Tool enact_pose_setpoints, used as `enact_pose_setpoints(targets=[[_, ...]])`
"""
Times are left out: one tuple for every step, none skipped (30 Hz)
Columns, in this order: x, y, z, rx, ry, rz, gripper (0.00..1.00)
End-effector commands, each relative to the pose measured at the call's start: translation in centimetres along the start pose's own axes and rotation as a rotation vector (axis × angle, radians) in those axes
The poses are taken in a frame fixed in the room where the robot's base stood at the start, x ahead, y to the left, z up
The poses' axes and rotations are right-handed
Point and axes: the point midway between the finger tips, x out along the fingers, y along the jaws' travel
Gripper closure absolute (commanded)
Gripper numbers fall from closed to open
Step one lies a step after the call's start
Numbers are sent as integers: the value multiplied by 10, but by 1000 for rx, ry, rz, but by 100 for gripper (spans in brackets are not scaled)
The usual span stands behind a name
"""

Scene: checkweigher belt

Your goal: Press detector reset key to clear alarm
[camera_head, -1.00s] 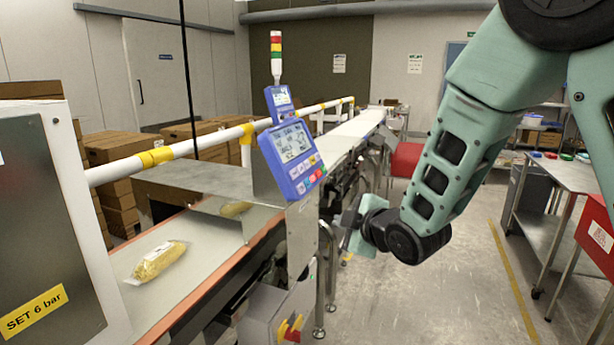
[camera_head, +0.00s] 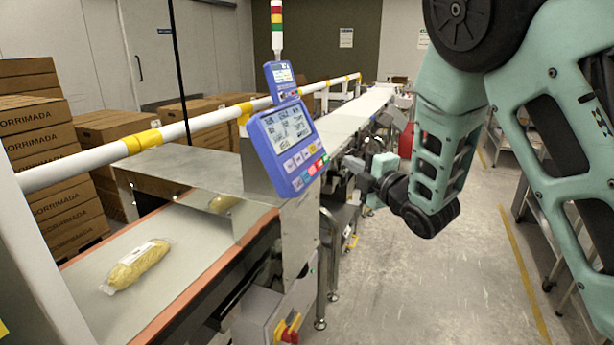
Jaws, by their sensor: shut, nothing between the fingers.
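I cannot read which is the detector reset key. A second, smaller blue panel (camera_head: 281,80) is behind and above it. A stack light (camera_head: 277,28) with red, yellow and green parts rises behind that. My gripper (camera_head: 356,172) is right of the panel's keys, apart from them, pointing left. It is shut and empty, its fingertips small in this view.
A bagged yellow product (camera_head: 136,265) lies on the belt (camera_head: 110,243). A white rail (camera_head: 75,168) with yellow bands runs along the line. A red and yellow switch (camera_head: 288,327) sits low on a grey box. Open floor (camera_head: 400,290) lies to the right; cartons (camera_head: 45,150) are stacked left.

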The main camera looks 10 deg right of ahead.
Motion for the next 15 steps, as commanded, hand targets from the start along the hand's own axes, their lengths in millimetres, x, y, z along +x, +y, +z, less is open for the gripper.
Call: enact_pose_setpoints(targets=[[1,-1,-1,0,1,0,100],[2,-2,-2,0,1,-1,100],[4,-3,-3,0,1,-1,100],[5,-4,-4,0,2,0,100],[7,-6,-6,0,2,-1,100],[10,-9,-8,0,2,-2,100],[13,-11,-10,0,2,-2,100],[15,-13,-11,0,2,-3,100],[19,-16,-14,0,1,-1,100],[22,-18,-17,1,2,-1,100],[25,-20,-19,0,3,-2,100],[29,-23,-22,1,3,-1,100],[32,-25,-24,1,3,-1,100],[35,-27,-26,1,3,-2,100],[39,-30,-29,1,2,-2,100]])
